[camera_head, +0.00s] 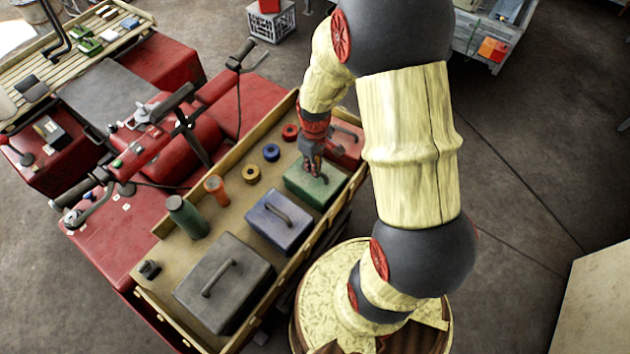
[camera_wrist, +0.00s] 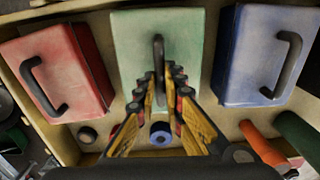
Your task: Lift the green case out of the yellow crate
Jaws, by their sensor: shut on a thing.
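The green case (camera_head: 316,186) sits in the yellow crate (camera_head: 213,160), between the blue case (camera_head: 279,221) and the red case (camera_head: 345,146). In the wrist view the green case (camera_wrist: 187,35) is in the middle, with its dark handle (camera_wrist: 158,48) running between my fingers. My gripper (camera_head: 314,172) is over the case and shut on its handle; the fingers (camera_wrist: 164,82) also show in the wrist view. The case looks level and its underside is hidden, so I cannot tell whether it touches the crate floor.
In the crate stand a large grey case (camera_head: 224,284), a green bottle (camera_head: 186,216), an orange cylinder (camera_head: 216,190) and several small rolls, one blue (camera_head: 271,152). The red quad (camera_head: 130,225) with handlebars is on the left. Open floor (camera_head: 520,190) lies to the right.

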